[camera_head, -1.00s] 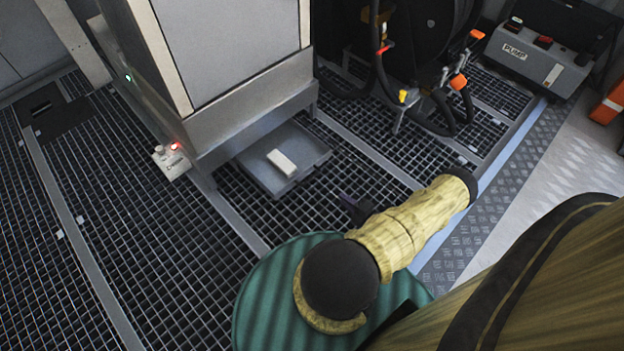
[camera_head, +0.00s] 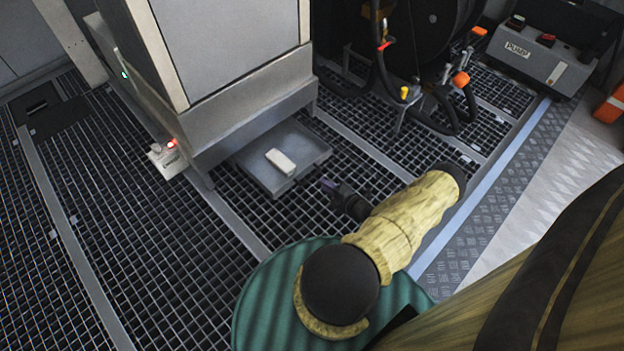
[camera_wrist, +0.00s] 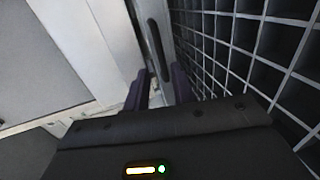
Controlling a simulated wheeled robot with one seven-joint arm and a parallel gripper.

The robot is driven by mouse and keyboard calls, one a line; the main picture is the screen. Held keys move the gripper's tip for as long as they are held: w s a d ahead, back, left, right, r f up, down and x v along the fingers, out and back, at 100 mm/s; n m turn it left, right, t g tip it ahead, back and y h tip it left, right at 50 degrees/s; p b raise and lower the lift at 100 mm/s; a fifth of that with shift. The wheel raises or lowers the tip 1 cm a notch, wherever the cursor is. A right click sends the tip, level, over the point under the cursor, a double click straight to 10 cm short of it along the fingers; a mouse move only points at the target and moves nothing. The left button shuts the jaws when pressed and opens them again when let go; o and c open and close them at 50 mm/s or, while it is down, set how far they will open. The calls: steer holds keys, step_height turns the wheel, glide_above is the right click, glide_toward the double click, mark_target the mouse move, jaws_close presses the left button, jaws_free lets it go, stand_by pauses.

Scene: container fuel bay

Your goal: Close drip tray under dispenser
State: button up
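The grey drip tray (camera_head: 310,152) sticks out from under the tall grey dispenser (camera_head: 235,45), low over the floor grating. A small white block (camera_head: 281,161) lies on it. My gripper (camera_head: 328,184) is low over the grating, just right of the tray's near right side. In the wrist view its two dark purple fingers (camera_wrist: 160,88) stand apart, with a gap between them. A pale grey edge with a dark slot (camera_wrist: 155,48) lies just beyond the fingertips, seemingly the tray's front. Whether the fingers touch it I cannot tell.
A white box with a red light (camera_head: 168,158) sits at the dispenser's left corner. A hose reel (camera_head: 420,40) with hanging hoses stands behind on the right. A grey pump unit (camera_head: 540,55) is at the back right. A green ribbed round surface (camera_head: 265,300) is below my arm.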

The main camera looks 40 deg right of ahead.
mark_target(312, 176)
steer(key=b+x, duration=0.3)
steer(key=x, duration=0.4)
steer(key=shift+f, duration=0.2)
steer(key=shift+w, duration=0.5)
steer(key=shift+c, duration=0.5)
steer(key=shift+r, duration=0.1)
jaws_close()
